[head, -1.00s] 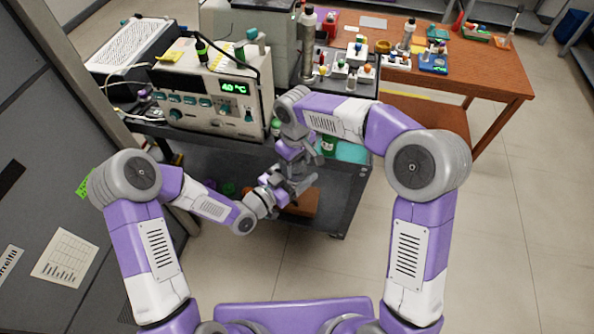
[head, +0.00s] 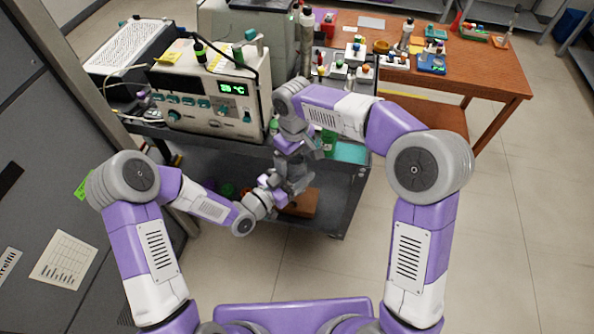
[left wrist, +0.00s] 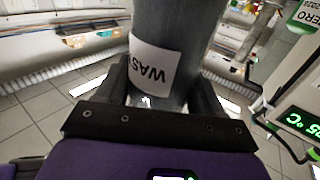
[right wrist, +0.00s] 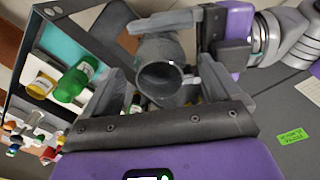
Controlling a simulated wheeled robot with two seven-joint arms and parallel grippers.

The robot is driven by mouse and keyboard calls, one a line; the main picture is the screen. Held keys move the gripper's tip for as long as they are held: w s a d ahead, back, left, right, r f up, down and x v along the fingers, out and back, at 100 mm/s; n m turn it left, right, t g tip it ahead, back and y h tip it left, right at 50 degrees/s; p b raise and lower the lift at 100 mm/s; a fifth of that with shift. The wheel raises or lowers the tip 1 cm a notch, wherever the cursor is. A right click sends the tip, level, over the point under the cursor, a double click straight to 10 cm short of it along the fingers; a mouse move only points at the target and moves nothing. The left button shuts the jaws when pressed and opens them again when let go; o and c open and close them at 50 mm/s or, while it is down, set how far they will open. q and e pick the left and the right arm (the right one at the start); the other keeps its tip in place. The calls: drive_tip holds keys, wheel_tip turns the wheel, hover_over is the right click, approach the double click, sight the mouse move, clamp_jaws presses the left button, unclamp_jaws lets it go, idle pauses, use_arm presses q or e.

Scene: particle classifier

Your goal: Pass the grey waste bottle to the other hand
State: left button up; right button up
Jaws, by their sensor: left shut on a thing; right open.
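The grey waste bottle (left wrist: 172,45), with a white label reading "WAS", is held between the fingers of my left gripper (left wrist: 163,92) in the left wrist view. In the right wrist view its round, open mouth (right wrist: 160,78) faces the camera. It lies between the spread fingers of my right gripper (right wrist: 164,88), which is open. Part of my left gripper shows beside the bottle there. In the head view my left gripper (head: 279,187) and right gripper (head: 296,165) meet above the dark cart, and the bottle is hard to separate from the grey fingers.
The dark cart (head: 345,185) carries a beige device (head: 210,100) with a green temperature display. A green-capped bottle (right wrist: 74,84) is near the right gripper. A brown block (head: 300,204) sits low on the cart. A wooden table (head: 480,85) with small items stands behind.

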wheel_tip(320, 180, up, 9)
drive_tip(key=shift+r, duration=0.15)
drive_tip(key=shift+w+d, duration=0.1)
drive_tip(key=w+d+f+m+t, duration=0.1)
drive_tip(key=w+d+f+m, duration=0.3)
drive_tip(key=d+f, duration=0.4)
wheel_tip(320, 180, down, 12)
drive_tip(key=s+d+m+y, duration=0.2)
drive_tip(key=d, duration=0.1)
drive_tip(key=s+a+f+m+y, duration=0.1)
drive_tip(key=s+a+f+m, duration=0.1)
drive_tip(key=s+f, duration=0.7)
drive_tip(key=s+a+f+m+y, duration=0.1)
drive_tip(key=s+f+m, duration=0.2)
drive_tip(key=s+f, duration=0.6)
drive_tip(key=s, duration=0.5)
drive_tip(key=shift+s+a+f, duration=0.35)
drive_tip(key=shift+s+a, duration=0.05)
